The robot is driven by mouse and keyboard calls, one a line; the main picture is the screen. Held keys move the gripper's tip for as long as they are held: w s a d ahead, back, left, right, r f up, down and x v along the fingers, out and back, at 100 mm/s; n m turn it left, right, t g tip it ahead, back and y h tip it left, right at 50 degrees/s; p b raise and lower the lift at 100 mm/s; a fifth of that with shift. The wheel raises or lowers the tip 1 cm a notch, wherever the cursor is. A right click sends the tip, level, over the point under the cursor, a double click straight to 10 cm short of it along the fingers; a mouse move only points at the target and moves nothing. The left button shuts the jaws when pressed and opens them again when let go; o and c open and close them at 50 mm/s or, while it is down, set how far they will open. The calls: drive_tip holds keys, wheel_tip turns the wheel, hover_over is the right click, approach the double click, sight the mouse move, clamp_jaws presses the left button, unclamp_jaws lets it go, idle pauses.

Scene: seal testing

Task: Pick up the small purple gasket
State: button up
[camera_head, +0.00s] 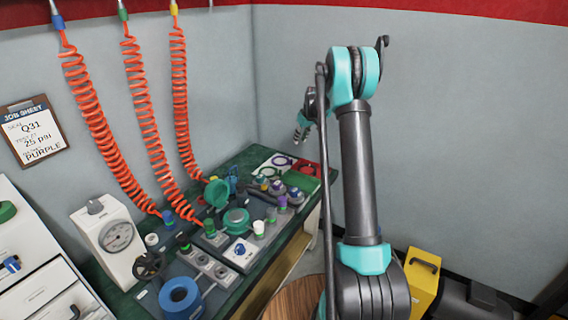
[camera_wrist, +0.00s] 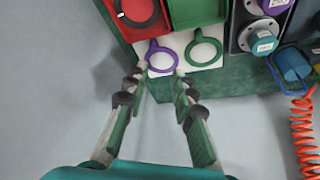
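The purple gasket (camera_wrist: 150,56) is a thin ring with a small tab, lying on a white card in the wrist view. It is just beyond my fingertips, between their lines. My gripper (camera_wrist: 161,72) is open, with nothing between its fingers. In the head view my gripper (camera_head: 302,130) hangs above the far end of the green bench, near the white cards (camera_head: 262,166) with rings on them. The rings there are too small to tell apart surely.
A green ring (camera_wrist: 191,48) lies right of the purple one, and a black ring (camera_wrist: 124,18) lies on a red panel. A pressure gauge (camera_head: 117,237) stands at the bench's left.

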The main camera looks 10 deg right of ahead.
drive_tip(key=w+f, duration=0.2)
drive_tip(key=w, duration=0.1)
approach(291, 160)
drive_tip(key=x, duration=0.9)
drive_tip(key=shift+w+d, duration=0.1)
clamp_jaws()
